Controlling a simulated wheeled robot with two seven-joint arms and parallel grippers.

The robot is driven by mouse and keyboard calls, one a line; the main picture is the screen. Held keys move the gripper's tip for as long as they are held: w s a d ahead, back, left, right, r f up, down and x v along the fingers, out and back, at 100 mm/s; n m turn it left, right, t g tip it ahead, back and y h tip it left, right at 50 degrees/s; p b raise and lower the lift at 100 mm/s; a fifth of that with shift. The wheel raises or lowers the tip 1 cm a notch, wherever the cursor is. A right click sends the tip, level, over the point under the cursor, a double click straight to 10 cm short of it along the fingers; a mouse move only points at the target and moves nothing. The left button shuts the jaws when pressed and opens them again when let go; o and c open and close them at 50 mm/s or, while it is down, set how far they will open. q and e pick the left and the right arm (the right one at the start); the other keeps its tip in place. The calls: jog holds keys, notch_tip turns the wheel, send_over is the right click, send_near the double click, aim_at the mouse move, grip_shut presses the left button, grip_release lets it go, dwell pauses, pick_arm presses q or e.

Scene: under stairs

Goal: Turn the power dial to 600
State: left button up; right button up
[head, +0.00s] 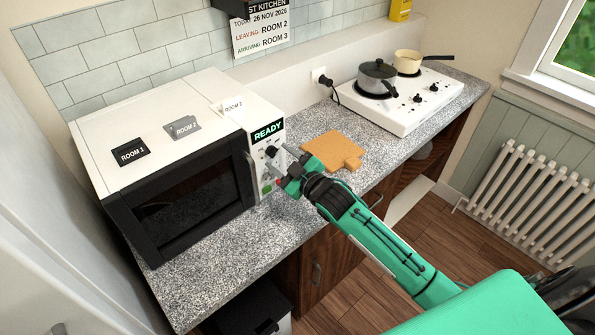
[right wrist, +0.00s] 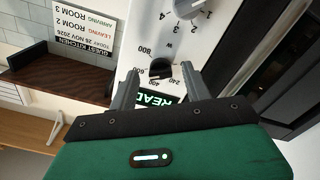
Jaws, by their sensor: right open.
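The microwave (head: 185,150) stands on the counter, and its display reads READY. The black power dial (right wrist: 161,70) is on its control panel (head: 269,165), with watt figures around it that include 240, 400 and 800. Its exact pointer setting is too small to tell. My right gripper (head: 286,165) is open in front of the panel. In the right wrist view, which is upside down, its two fingers (right wrist: 157,77) stand one on each side of the power dial; I cannot tell if they touch it. A grey second dial (right wrist: 188,7) shows beyond. My left gripper is not in view.
A wooden board (head: 333,148) lies right of the microwave. A white hob (head: 400,100) with a grey pot (head: 377,78) and a cream pan (head: 408,62) is farther right. Small cards, one reading ROOM 1 (head: 131,152), lie on the microwave top. A radiator (head: 520,200) is at right.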

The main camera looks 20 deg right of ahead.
jog(key=b+v, duration=0.4)
jog(key=v, duration=0.9)
jog(key=s+a+f+m+g+h, duration=0.1)
jog(key=s+f+m+g+h, duration=0.25)
jog(key=s+f+g, duration=0.7)
jog(key=s+f+m+g+h, duration=0.3)
jog(key=s+f+m, duration=0.35)
jog(key=s, duration=0.85)
notch_tip(320, 180, down, 34)
jog(key=s+n+g, duration=0.1)
jog(key=n, duration=0.1)
jog(key=s+d+f+g, duration=0.1)
jog(key=s+d+f, duration=0.2)
jog(key=s+f, duration=1.4)
jog(key=shift+s+f, duration=0.3)
jog(key=shift+s, duration=0.6)
